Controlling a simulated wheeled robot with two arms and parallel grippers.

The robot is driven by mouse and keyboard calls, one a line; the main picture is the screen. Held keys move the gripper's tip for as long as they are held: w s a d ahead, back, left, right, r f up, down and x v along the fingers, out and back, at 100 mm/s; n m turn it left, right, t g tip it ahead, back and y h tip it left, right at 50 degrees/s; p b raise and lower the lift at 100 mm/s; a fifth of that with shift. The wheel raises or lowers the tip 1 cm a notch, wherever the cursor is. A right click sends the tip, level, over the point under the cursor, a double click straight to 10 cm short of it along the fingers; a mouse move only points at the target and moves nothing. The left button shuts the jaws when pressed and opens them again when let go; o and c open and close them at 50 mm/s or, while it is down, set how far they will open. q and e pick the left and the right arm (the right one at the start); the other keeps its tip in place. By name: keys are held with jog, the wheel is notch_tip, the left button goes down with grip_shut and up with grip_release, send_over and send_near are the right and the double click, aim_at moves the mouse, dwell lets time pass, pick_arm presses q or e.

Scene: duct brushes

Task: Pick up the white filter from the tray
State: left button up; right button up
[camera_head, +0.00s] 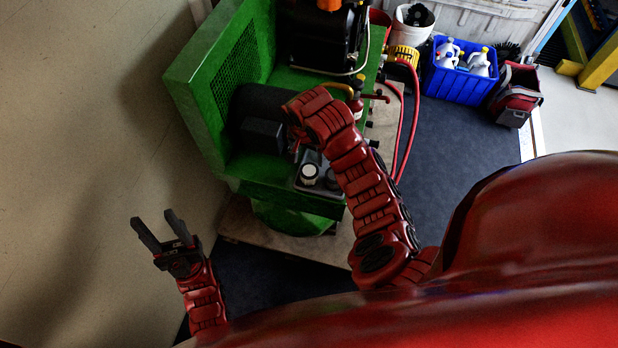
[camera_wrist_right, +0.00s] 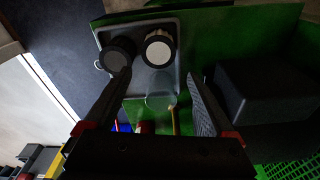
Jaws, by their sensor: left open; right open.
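The filter (camera_head: 310,171) is at the tray's left in the head view. In the right wrist view the filter (camera_wrist_right: 158,51) is beside a dark round piece (camera_wrist_right: 117,54). A translucent round piece (camera_wrist_right: 160,98) is nearer the gripper. My right gripper (camera_wrist_right: 159,77) is open, its fingers pointing toward the tray with nothing held. In the head view my arm mostly hides those fingers. My left gripper (camera_head: 153,218) is open and empty, left of the machine.
The green machine (camera_head: 200,85) has a raised side panel and a dark box (camera_head: 262,118) next to the tray. Red hoses (camera_head: 412,120) run along its right. A blue crate (camera_head: 455,84) with white bottles and a red bag (camera_head: 516,93) stand back right. Floor at left is clear.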

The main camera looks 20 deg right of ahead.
aim_at(309, 170)
notch_tip(309, 170, down, 3)
jog(key=shift+w+d+r+b, duration=0.1)
jog(key=shift+r+b, duration=0.1)
jog(key=shift+b, duration=0.35)
jog(key=f, duration=0.1)
jog(key=f+p, duration=0.2)
jog(key=f, duration=0.1)
jog(key=shift+s, duration=0.3)
jog(key=shift+w+d+f+p, duration=0.15)
jog(key=shift+f+p, duration=0.2)
jog(key=shift+f, duration=0.3)
jog(key=c, duration=1.1)
jog(key=shift+r, duration=0.1)
